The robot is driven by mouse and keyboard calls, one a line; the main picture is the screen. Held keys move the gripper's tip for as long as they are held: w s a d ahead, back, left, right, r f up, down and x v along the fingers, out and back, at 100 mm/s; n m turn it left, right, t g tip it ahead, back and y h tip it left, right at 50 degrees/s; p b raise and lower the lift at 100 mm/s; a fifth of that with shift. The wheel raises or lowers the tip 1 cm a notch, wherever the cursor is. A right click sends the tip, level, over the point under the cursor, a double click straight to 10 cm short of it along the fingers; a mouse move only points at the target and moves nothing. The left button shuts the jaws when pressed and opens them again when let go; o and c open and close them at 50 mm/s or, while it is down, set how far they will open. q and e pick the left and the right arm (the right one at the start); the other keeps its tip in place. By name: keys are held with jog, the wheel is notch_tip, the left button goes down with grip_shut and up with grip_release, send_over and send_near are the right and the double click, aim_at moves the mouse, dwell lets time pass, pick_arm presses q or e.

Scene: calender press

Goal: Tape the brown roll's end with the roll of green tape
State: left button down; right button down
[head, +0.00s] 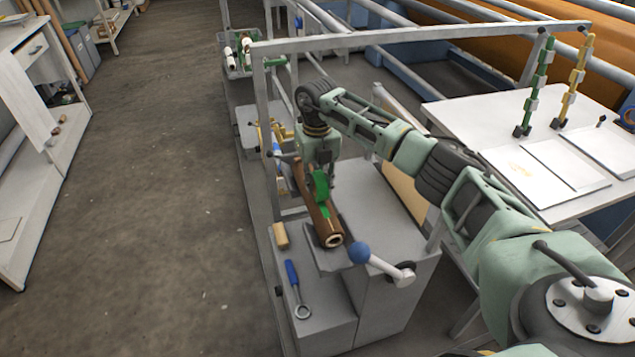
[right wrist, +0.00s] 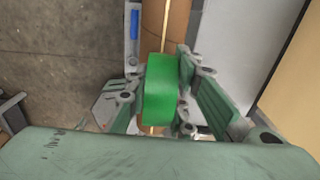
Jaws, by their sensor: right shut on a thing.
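The brown roll (head: 309,195) lies on the grey machine, its open end facing the front. It also shows in the right wrist view (right wrist: 177,30), with a pale line along its length. My right gripper (head: 320,176) is over the roll and shut on the roll of green tape (head: 321,186). In the right wrist view the green tape (right wrist: 161,95) sits between the fingers, over the brown roll; I cannot tell whether they touch. A small green patch (head: 325,212) shows on the brown roll just in front of the tape. My left gripper is not in view.
A tan block (head: 281,235) and a blue-handled wrench (head: 293,280) lie on the grey ledge. A metal frame (head: 262,120) surrounds the machine. A white table (head: 500,120) stands at right; the floor at left is clear.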

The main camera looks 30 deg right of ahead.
jog(key=shift+w+d, duration=0.1)
jog(key=shift+w, duration=0.35)
jog(key=shift+w+b, duration=0.1)
jog(key=shift+b, duration=0.25)
jog(key=shift+w+d+b, duration=0.1)
jog(key=shift+w+b, duration=0.2)
jog(key=shift+w, duration=0.15)
jog(key=shift+w+f, duration=0.1)
jog(key=shift+w+d+b, duration=0.15)
jog(key=shift+w+b, duration=0.25)
jog(key=shift+w, duration=0.05)
jog(key=shift+w, duration=0.1)
jog(key=shift+w+d+b, duration=0.15)
jog(key=shift+w+b, duration=0.3)
jog(key=shift+b, duration=0.05)
